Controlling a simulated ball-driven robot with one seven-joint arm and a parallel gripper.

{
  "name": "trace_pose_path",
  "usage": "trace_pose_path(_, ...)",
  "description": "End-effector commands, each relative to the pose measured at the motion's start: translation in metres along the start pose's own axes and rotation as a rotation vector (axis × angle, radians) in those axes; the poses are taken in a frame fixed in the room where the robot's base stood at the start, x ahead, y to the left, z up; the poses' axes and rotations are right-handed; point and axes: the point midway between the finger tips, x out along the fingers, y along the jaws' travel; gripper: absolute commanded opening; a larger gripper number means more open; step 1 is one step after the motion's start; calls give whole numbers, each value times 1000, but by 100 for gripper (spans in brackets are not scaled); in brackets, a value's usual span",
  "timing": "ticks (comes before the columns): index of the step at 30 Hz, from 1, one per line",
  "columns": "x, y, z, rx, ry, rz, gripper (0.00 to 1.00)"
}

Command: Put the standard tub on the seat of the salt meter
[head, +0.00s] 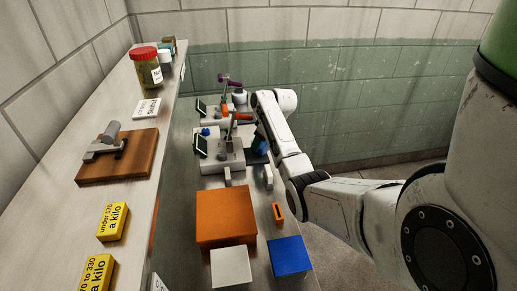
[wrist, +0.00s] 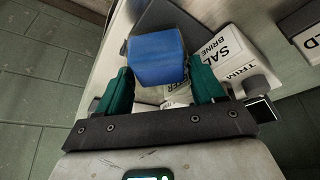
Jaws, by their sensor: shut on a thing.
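My gripper (wrist: 158,72) has two teal fingers, shut on a blue tub (wrist: 157,52) held between them in the wrist view. I see no label on the tub that says it is the standard one. A pale machine (wrist: 226,62) labelled "SAL… BRINE" and "TRIM", apparently the salt meter, stands right beside and partly behind the tub. In the head view my gripper (head: 261,143) is beside a grey machine with a small screen (head: 199,146); my arm hides part of that area. I cannot tell whether the tub touches anything below.
A second machine with a screen (head: 200,107) stands farther back. An orange block (head: 226,218), a white block (head: 231,268) and a blue block (head: 289,256) occupy the near bench. The left shelf holds a red-lidded jar (head: 147,69), a wooden board (head: 140,165) and yellow signs (head: 112,222).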

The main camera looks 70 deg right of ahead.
Motion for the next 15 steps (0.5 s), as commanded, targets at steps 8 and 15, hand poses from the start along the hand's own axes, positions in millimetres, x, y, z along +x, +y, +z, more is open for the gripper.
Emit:
trace_pose_path(8,20,0,-5,0,-1,1,29)
trace_pose_path(15,18,0,-5,0,0,1,29)
